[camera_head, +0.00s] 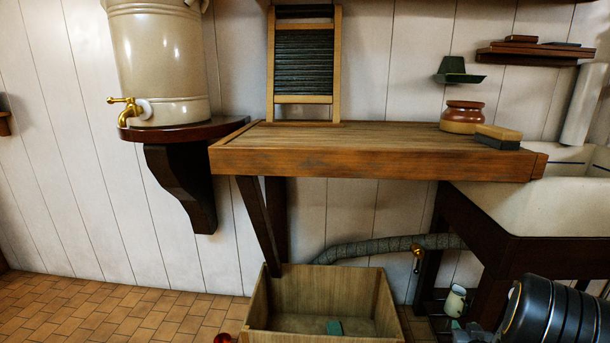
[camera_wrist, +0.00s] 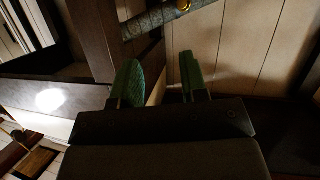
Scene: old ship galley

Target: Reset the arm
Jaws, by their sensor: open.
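My gripper (camera_wrist: 162,84) shows in the wrist view with its two greenish fingers apart and nothing seen between them. It is open and empty. In the head view my black arm (camera_head: 555,312) is at the lower right, in front of the dark sink stand. The fingers cannot be made out clearly there. The grey hose (camera_wrist: 160,18) runs beyond the fingertips in the wrist view, and it also shows below the bench in the head view (camera_head: 385,246).
A wooden bench (camera_head: 350,160) holds a washboard (camera_head: 304,65), a jar (camera_head: 462,117) and a brush-like block (camera_head: 498,136). A sink (camera_head: 570,195) is at right. A small mug (camera_head: 455,301) stands near my arm.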

